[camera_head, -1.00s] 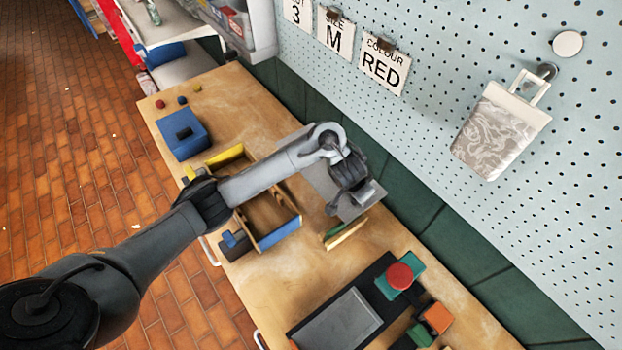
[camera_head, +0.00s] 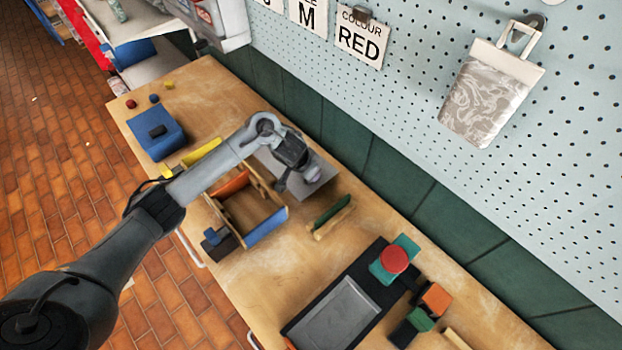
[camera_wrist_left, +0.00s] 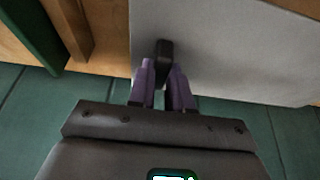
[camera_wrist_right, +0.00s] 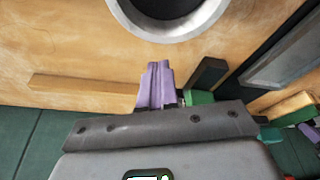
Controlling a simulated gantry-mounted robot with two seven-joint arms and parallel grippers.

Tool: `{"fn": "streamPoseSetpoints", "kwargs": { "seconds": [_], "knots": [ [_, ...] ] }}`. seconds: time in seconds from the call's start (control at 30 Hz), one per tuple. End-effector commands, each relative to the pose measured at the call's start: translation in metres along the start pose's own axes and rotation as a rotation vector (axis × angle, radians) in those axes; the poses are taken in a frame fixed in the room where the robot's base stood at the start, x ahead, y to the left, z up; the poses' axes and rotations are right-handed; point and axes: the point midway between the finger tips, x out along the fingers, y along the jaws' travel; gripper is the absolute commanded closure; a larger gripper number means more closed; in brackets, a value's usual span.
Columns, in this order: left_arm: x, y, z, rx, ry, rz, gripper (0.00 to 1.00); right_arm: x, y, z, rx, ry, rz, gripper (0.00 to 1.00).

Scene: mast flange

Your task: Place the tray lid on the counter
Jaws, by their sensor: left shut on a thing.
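The tray lid (camera_head: 311,183) is a flat grey plate at the back of the wooden counter (camera_head: 285,285), just behind an open wooden box. In the left wrist view, the lid (camera_wrist_left: 235,55) fills the upper right and has a dark handle (camera_wrist_left: 164,60). My left gripper (camera_wrist_left: 163,88) is shut on that handle. In the head view my left arm passes over the box, and its gripper (camera_head: 297,172) covers part of the lid. I cannot tell whether the lid touches the counter. My right gripper (camera_wrist_right: 158,85) shows only in its own wrist view, fingers together and empty.
The open box (camera_head: 267,226) has coloured end panels. Right of it are a green-and-wood piece (camera_head: 331,215), a dark board with a grey panel (camera_head: 340,315), a red round piece (camera_head: 394,259) and blocks. A blue box (camera_head: 155,135) stands left. A pegboard (camera_head: 420,60) rises behind.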

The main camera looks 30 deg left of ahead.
Motion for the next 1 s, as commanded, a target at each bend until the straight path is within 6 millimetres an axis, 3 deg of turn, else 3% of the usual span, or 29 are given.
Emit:
{"fn": "streamPoseSetpoints", "kwargs": {
  "seconds": [0.2,0.63,0.67,0.8,1.0],
  "knots": [
    [0.027,0.001,0.011,-0.001,-0.001,0.001,1.0,0.011,0.0,0.004,-0.001,-0.001,0.001,1.0],
    [0.031,0.001,0.013,-0.001,0.0,0.0,1.0,0.011,0.002,0.004,-0.01,-0.002,0.008,1.0],
    [0.032,0.001,0.013,-0.001,-0.001,0.001,0.8,0.011,0.002,0.004,-0.01,-0.002,0.008,1.0],
    [0.032,0.001,0.013,0.0,-0.001,0.001,0.58,0.011,0.002,0.004,-0.009,-0.002,0.007,1.0],
    [0.032,0.001,0.013,0.0,-0.001,0.001,0.56,0.011,0.001,0.004,-0.007,-0.002,0.006,1.0]
  ]
}}
